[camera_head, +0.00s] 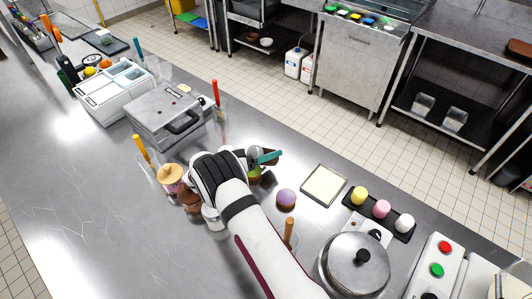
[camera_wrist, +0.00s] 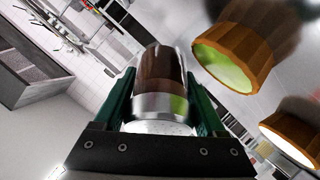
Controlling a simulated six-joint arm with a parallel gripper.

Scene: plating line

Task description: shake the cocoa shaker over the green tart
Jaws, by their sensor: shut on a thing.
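My gripper (camera_wrist: 160,105) is shut on the cocoa shaker (camera_wrist: 162,80), a clear container with brown powder and a metal band, held between the green fingers. In the head view the gripper (camera_head: 262,157) is partly hidden by my wrist, and the shaker (camera_head: 254,153) shows as a small grey shape. In the wrist view the green tart (camera_wrist: 230,66), brown-crusted with a green face, is at upper right, apart from the shaker.
Another tart (camera_wrist: 292,138) with a pale face is at right in the wrist view. A purple-topped tart (camera_head: 286,198), a cream square board (camera_head: 324,185) and a lidded pot (camera_head: 352,265) stand to the right.

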